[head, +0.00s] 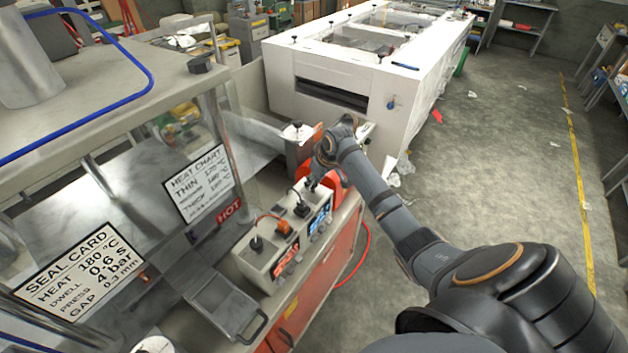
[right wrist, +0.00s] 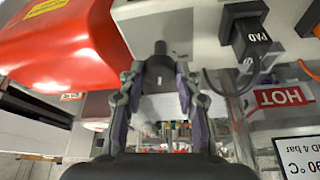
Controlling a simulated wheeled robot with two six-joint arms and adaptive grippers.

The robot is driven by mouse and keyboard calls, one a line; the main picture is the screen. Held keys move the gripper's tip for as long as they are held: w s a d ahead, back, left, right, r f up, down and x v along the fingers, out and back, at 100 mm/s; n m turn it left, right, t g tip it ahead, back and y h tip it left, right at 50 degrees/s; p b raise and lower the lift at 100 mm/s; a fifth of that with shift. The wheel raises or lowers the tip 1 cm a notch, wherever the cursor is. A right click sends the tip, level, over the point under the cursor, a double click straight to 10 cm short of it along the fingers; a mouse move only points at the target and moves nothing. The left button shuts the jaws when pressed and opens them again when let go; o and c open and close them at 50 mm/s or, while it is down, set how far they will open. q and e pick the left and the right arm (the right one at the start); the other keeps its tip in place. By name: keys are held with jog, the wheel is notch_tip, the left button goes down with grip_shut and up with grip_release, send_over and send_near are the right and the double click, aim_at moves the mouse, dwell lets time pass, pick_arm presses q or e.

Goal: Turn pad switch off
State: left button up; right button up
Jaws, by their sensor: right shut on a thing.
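The control box (head: 285,240) stands on the bench edge, with several plugs and levers on top and lit displays on its front. My right gripper (head: 318,178) is at the far end of this box. In the right wrist view my right gripper (right wrist: 160,72) is shut on a small dark lever, the pad switch (right wrist: 160,50), at the face of the pale box. My left gripper is not in view.
A red part (right wrist: 60,45) is close on the left of the gripper in the wrist view. A HOT sign (head: 229,210) and a heat chart (head: 198,183) hang behind the box. A large white machine (head: 330,70) stands beyond. The floor at right is mostly clear.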

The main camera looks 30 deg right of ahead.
jog(key=n+y, duration=0.1)
jog(key=n, duration=0.1)
jog(key=shift+d+n, duration=0.15)
jog(key=shift+n, duration=0.25)
jog(key=n+y+b, duration=0.1)
jog(key=n, duration=0.1)
jog(key=shift+w+n+g, duration=0.1)
jog(key=shift+n+g, duration=0.3)
jog(key=n+y+b, duration=0.1)
jog(key=n+b, duration=0.1)
jog(key=n, duration=0.1)
jog(key=shift+w+d+f+g, duration=0.1)
jog(key=shift+g, duration=0.3)
jog(key=shift+n+g+b, duration=0.5)
jog(key=shift+n+b, duration=0.2)
jog(key=shift+n, duration=0.6)
jog(key=o, duration=1.1)
jog(key=shift+d, duration=0.1)
jog(key=shift+o, duration=0.2)
